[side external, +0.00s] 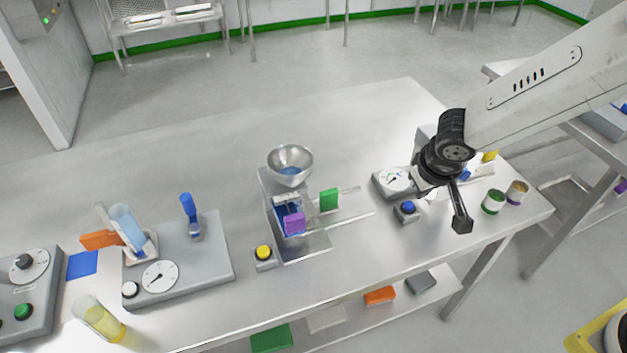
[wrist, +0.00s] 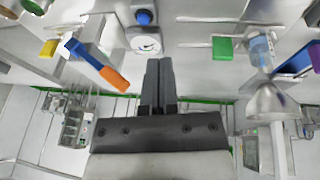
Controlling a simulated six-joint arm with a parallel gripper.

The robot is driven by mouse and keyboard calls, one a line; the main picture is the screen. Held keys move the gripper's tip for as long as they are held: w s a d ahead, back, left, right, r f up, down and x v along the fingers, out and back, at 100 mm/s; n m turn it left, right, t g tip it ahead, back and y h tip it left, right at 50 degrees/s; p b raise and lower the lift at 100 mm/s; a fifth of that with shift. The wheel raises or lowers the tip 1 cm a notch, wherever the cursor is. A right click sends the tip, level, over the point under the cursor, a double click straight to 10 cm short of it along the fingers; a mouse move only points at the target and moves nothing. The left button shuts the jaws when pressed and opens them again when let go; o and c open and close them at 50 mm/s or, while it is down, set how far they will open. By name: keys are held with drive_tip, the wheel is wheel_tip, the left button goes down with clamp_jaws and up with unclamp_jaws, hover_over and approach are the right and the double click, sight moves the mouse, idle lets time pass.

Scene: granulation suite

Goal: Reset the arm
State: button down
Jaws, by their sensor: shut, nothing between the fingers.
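My gripper (side external: 461,222) is shut and empty. It hangs above the right end of the steel table (side external: 375,120), in front of a dial gauge and near a blue button. In the wrist view my gripper (wrist: 159,62) shows its two dark fingers pressed together, with nothing between them. The wrist view looks across the bench, with the dial (wrist: 146,44) and the blue button (wrist: 144,17) beyond the fingertips.
A steel funnel (side external: 290,160) stands on a unit mid-table, beside a green block (side external: 329,199) and a yellow button (side external: 263,253). Two small cans (side external: 493,201) stand at the right edge. A scale (side external: 205,270), a beaker (side external: 98,318) and a control box (side external: 28,300) occupy the left. The table's back is clear.

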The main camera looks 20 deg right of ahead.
drive_tip(key=s+d+r+y, duration=0.1)
drive_tip(key=s+d, duration=0.9)
drive_tip(key=d, duration=0.2)
drive_tip(key=shift+d+r+g+y, duration=0.2)
drive_tip(key=shift+r+g+y, duration=0.15)
drive_tip(key=shift+g+y, duration=0.05)
